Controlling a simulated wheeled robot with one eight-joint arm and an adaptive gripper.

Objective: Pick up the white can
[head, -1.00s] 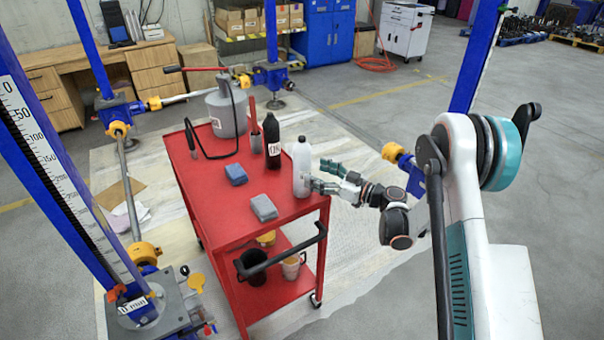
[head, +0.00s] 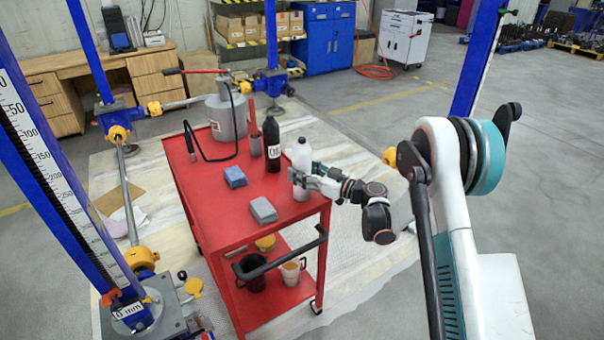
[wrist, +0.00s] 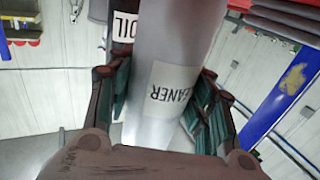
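The white can (head: 302,154) is a pale bottle-shaped container standing upright near the right edge of the red cart's top. In the wrist view the can (wrist: 168,50) fills the middle and bears a label reading CLEANER. My gripper (head: 304,181) is at the can's lower half, coming from the right. In the wrist view the fingers of my gripper (wrist: 160,108) stand on either side of the can, spread apart and very close to its sides. Whether the pads touch it is hard to see.
A black bottle (head: 271,145) labelled OIL stands just behind the can. A blue block (head: 235,177) and a grey block (head: 263,210) lie on the red cart (head: 215,222). A grey canister (head: 226,118) with a hose stands at the back. Blue posts flank the cart.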

